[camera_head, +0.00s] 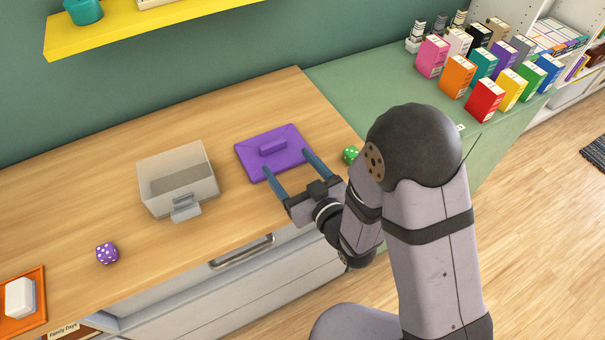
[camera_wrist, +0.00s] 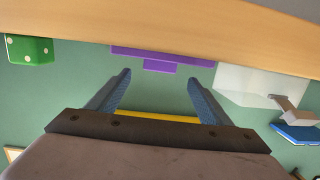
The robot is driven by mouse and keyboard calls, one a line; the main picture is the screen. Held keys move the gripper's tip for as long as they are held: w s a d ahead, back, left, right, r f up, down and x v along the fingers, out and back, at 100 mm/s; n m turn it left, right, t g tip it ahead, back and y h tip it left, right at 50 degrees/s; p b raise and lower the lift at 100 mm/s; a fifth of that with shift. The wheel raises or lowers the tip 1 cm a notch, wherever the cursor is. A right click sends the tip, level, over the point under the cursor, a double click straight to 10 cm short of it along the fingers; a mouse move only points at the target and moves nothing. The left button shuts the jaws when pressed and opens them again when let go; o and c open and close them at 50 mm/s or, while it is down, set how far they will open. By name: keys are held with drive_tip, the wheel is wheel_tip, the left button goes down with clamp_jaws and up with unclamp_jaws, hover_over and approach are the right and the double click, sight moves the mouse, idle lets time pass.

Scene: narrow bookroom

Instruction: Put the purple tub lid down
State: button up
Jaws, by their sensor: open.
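The purple tub lid (camera_head: 286,135) lies flat on the wooden worktop, its raised handle facing up. It also shows edge-on in the wrist view (camera_wrist: 175,51), where the worktop appears at the top. My gripper (camera_head: 287,162) is open and empty, its two blue fingers pointing at the lid's near side. In the wrist view my gripper (camera_wrist: 159,78) has clear space between its fingers, and the lid's handle is beyond the fingertips. Whether a fingertip touches the lid, I cannot tell.
A clear, open-topped tub (camera_head: 178,185) with a front latch stands left of the lid. A green die (camera_head: 350,154) is right of my gripper; a purple die (camera_head: 107,253) lies left. Colourful boxes (camera_head: 485,98) stand on the green surface. A yellow shelf (camera_head: 150,22) hangs above. Worktop behind the lid is clear.

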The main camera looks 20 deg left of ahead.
drive_tip(key=shift+r+p+v, duration=0.2)
drive_tip(key=shift+p+v, duration=0.9)
drive_tip(key=shift+p, duration=1.55)
drive_tip(key=shift+f+p+v, duration=0.15)
drive_tip(key=shift+p+v, duration=0.35)
drive_tip(key=shift+v, duration=0.3)
drive_tip(key=shift+f+p+v, duration=0.1)
drive_tip(key=shift+p+v, duration=0.35)
drive_tip(key=shift+v, duration=0.35)
